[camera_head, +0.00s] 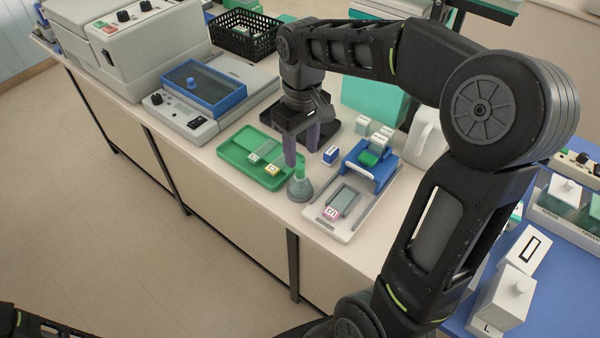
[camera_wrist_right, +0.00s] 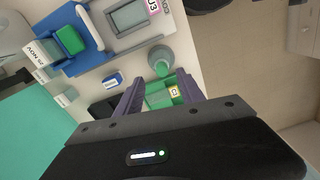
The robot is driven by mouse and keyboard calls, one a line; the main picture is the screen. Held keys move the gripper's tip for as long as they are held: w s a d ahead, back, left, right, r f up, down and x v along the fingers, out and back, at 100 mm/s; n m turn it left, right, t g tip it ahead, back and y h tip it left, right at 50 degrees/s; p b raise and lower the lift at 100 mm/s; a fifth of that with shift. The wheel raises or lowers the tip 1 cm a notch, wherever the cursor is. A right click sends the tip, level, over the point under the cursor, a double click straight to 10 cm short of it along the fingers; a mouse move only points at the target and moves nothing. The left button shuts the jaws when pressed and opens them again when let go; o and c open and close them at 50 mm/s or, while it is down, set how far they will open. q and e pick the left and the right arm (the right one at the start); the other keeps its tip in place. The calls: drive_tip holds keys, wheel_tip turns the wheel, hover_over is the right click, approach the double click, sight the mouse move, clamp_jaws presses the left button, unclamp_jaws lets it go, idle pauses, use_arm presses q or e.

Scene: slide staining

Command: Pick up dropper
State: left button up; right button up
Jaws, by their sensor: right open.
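The likely dropper is a small grey, cone-shaped piece with a green top (camera_head: 300,185). It stands upright on the bench near its front edge, between the green tray and the pale slide plate. It also shows in the right wrist view (camera_wrist_right: 160,62), just beyond the fingertips. My right gripper (camera_head: 301,157) points down above and slightly behind it, with its purple fingers apart and nothing between them. In the right wrist view the open fingers (camera_wrist_right: 161,84) frame part of the green tray. The contact gap to the dropper is hard to judge. My left gripper is not visible.
The green tray (camera_head: 237,152) holds small labelled pieces. A blue rack (camera_head: 380,174) and a pale plate (camera_head: 352,222) with a slide window stand right of the dropper. A small blue-white block (camera_head: 331,154) lies behind. A blue-lidded device (camera_head: 203,86) stands at left.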

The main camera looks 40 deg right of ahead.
sight(300, 166)
drive_tip(key=shift+f, duration=0.2)
drive_tip(key=shift+s+a+f+p, duration=0.15)
drive_tip(key=shift+f+p, duration=0.5)
drive_tip(key=shift+f, duration=1.95)
drive_tip(key=shift+c, duration=0.3)
clamp_jaws()
